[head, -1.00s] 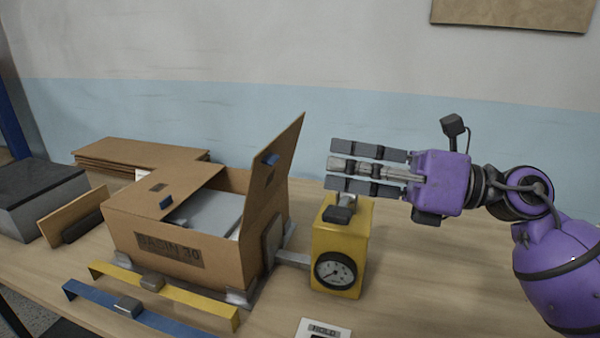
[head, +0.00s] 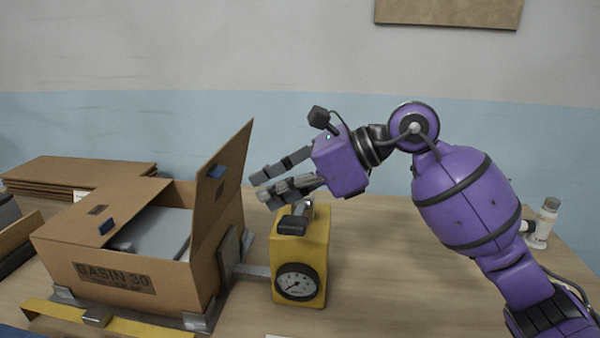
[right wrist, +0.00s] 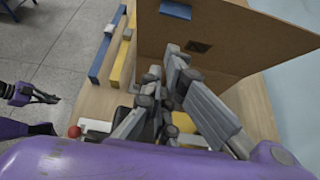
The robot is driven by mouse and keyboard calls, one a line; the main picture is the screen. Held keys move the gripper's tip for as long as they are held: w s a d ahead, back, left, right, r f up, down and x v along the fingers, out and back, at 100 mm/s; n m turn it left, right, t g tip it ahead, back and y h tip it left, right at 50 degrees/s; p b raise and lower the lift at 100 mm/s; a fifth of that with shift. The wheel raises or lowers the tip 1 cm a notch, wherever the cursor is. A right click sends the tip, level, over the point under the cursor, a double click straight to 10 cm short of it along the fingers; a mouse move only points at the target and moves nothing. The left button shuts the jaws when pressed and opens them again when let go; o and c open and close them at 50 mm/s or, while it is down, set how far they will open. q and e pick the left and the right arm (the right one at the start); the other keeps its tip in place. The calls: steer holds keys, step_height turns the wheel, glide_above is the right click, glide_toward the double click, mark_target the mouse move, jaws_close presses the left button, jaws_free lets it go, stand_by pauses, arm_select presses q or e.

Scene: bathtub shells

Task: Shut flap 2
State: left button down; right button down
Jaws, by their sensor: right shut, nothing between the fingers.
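A cardboard box (head: 180,276) marked GASIN 30 stands on the table at the left of the head view. Its right flap (head: 222,172) stands up, leaning outward, with a blue tab on its inner face. A second flap (head: 120,195) lies flat over the box's left part. I read no flap numbers. My right gripper (head: 256,187) is shut and empty, just right of the raised flap, pointing left and down. The right wrist view shows its fingers (right wrist: 163,78) before a cardboard panel (right wrist: 235,45); contact is unclear. A dark gripper shape (right wrist: 35,94), apparently my left one, is small there.
A yellow gauge block (head: 301,255) stands right of the box, below my right gripper, joined to the box's side by a metal bar. Flat cardboard sheets (head: 75,172) lie behind. A yellow bar (head: 55,312) lies in front. A white bottle (head: 543,222) stands far right.

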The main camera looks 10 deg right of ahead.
steer(key=a, duration=0.2)
steer(key=w+a+r+p, duration=0.1)
steer(key=shift+a, duration=0.3)
steer(key=shift+w+r, duration=0.15)
